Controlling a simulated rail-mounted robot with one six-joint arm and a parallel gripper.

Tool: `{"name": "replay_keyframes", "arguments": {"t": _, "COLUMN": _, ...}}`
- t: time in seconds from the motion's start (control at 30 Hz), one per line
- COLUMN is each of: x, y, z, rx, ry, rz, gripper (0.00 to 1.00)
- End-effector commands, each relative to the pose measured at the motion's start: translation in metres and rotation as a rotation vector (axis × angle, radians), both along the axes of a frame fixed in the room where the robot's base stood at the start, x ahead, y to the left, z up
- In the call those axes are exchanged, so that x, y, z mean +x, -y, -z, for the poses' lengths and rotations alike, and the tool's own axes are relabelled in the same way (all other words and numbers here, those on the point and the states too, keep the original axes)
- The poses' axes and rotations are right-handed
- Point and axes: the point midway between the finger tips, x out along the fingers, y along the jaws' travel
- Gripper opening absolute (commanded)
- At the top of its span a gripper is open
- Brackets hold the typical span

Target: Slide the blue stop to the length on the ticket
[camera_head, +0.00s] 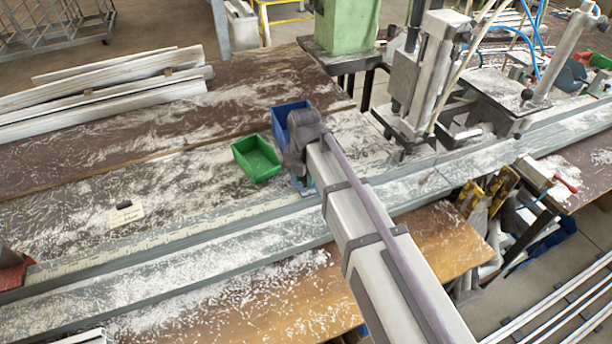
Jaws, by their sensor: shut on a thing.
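The blue stop (302,188) shows as a small blue patch on the rail, just under my wrist; most of it is hidden by my arm. My gripper (297,175) is down at the stop and shut on it, though its fingertips are largely hidden. The rail has a pale scale (165,238) running along its back edge from the lower left up to the stop. A small cream ticket (127,213) with a dark mark lies on the bench behind the scale, well left of my gripper; its writing is too small to read.
A green bin (256,158) and a blue bin (279,122) stand close behind my gripper. A clamp machine (425,85) rises over the rail at right. A red block (14,268) sits at the rail's left end. White shavings cover the bench; the rail between looks free of large objects.

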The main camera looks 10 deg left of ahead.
Motion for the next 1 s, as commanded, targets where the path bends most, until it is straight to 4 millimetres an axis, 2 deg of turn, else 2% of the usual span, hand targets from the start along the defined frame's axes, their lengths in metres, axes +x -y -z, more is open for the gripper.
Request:
{"name": "replay_keyframes", "arguments": {"t": 0.37, "x": 0.0, "y": 0.0, "z": 0.0, "rx": -0.001, "ry": 0.0, "rz": -0.005, "gripper": 0.0}}
{"name": "replay_keyframes", "arguments": {"t": 0.4, "x": 0.0, "y": 0.0, "z": 0.0, "rx": -0.001, "ry": 0.0, "rz": -0.005, "gripper": 0.29}}
{"name": "replay_keyframes", "arguments": {"t": 0.63, "x": 0.0, "y": 0.0, "z": 0.0, "rx": -0.001, "ry": 0.0, "rz": -0.005, "gripper": 0.51}}
{"name": "replay_keyframes", "arguments": {"t": 0.87, "x": 0.0, "y": 0.0, "z": 0.0, "rx": 0.0, "ry": 0.0, "rz": -0.005, "gripper": 0.52}}
{"name": "replay_keyframes", "arguments": {"t": 1.0, "x": 0.0, "y": 0.0, "z": -0.011, "rx": 0.0, "ry": 0.0, "rz": -0.005, "gripper": 0.52}}
